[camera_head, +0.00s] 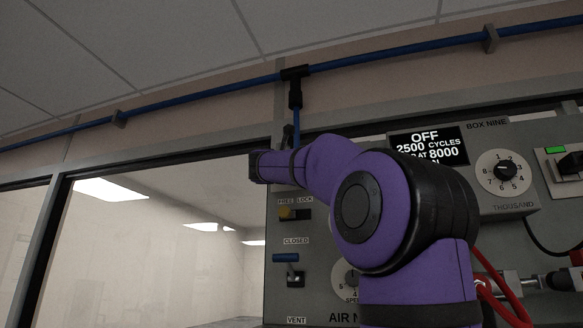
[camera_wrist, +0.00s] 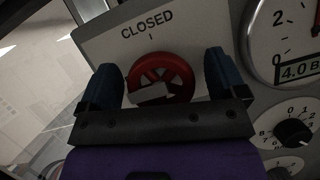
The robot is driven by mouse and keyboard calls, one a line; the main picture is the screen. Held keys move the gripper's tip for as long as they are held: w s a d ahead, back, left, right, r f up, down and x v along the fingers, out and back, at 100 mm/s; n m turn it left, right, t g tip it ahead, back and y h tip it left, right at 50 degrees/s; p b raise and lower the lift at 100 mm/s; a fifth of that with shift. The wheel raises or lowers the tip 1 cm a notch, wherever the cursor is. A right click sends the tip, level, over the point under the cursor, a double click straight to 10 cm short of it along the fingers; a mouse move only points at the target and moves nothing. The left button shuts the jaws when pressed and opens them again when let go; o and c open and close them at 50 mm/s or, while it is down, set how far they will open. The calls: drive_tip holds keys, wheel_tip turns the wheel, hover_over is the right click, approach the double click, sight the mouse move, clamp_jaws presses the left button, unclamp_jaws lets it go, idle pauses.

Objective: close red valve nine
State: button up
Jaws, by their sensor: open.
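The red valve (camera_wrist: 161,70) is a spoked round handwheel on a grey plate, under a "CLOSED" label with a short tick mark. A pale bar lies across its lower part, slanting; I cannot tell which mark it points to. My gripper (camera_wrist: 160,67) is open, with one blue finger left of the wheel and one right of it. The wheel shows between the fingers; I cannot tell whether either touches it. In the head view my purple arm covers the middle of the panel and the red valve does not show.
A gauge (camera_wrist: 290,40) and a numbered dial (camera_wrist: 291,134) sit right of the wheel. Red hoses (camera_head: 503,300) hang at right.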

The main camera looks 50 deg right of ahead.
drive_tip(key=c, duration=0.9)
drive_tip(key=shift+m, duration=0.4)
drive_tip(key=m+g, duration=0.1)
drive_tip(key=m, duration=0.2)
drive_tip(key=m+g, duration=0.2)
drive_tip(key=m, duration=0.1)
drive_tip(key=shift+g, duration=0.3)
drive_tip(key=m+g, duration=0.1)
drive_tip(key=m, duration=0.2)
drive_tip(key=m+g+y, duration=0.1)
drive_tip(key=m, duration=0.2)
drive_tip(key=shift+f, duration=0.15)
drive_tip(key=m+y, duration=0.1)
drive_tip(key=m, duration=0.1)
drive_tip(key=m+g, duration=0.1)
drive_tip(key=m, duration=0.1)
drive_tip(key=shift+s+f+m+y, duration=0.1)
drive_tip(key=shift+m+y, duration=0.2)
drive_tip(key=shift+y, duration=0.1)
drive_tip(key=shift+f+m+y, duration=0.1)
drive_tip(key=shift+m+y, duration=0.6)
drive_tip(key=shift+m, duration=1.1)
